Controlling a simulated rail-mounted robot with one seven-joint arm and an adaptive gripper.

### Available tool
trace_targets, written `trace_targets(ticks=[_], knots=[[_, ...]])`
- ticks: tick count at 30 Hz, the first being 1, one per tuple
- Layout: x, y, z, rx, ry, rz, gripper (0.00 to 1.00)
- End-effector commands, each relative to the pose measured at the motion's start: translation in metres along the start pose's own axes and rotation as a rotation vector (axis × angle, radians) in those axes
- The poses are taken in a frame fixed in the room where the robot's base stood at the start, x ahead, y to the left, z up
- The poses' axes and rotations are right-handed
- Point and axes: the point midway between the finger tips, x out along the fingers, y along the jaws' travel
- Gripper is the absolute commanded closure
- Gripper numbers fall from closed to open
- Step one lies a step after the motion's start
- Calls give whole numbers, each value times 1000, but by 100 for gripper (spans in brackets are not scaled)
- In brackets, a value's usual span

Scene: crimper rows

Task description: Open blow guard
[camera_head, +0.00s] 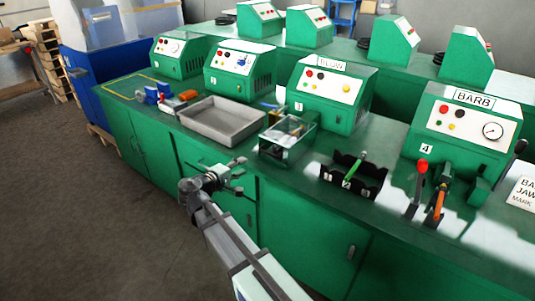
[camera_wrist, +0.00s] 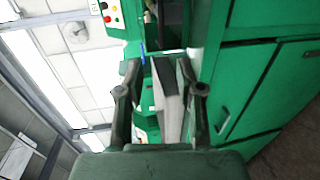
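The BLOW machine (camera_head: 325,92) is a green box with a white, sloping button panel. In front of it is a clear, box-like guard (camera_head: 288,130) over a green base; it looks lowered, though its exact position is hard to tell. My gripper (camera_head: 238,176) is in front of the bench's front edge, to the lower left of the guard and apart from it. Its two fingers are spread with nothing held, and they also show apart in the wrist view (camera_wrist: 158,92). The guard cannot be clearly made out in the wrist view.
A grey tray (camera_head: 212,133) sits on the bench left of the guard. A black rack (camera_head: 352,190) with a green-handled tool stands to the right. The BARB machine (camera_head: 462,115) with levers is farther right. The floor before the bench is clear.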

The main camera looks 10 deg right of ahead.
Motion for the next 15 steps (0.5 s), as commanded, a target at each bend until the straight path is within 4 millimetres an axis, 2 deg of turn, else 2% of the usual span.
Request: trace_targets(ticks=[5,15], knots=[[26,0,0,-1,-3,-3,63],[93,1,-1,0,-4,-3,63]])
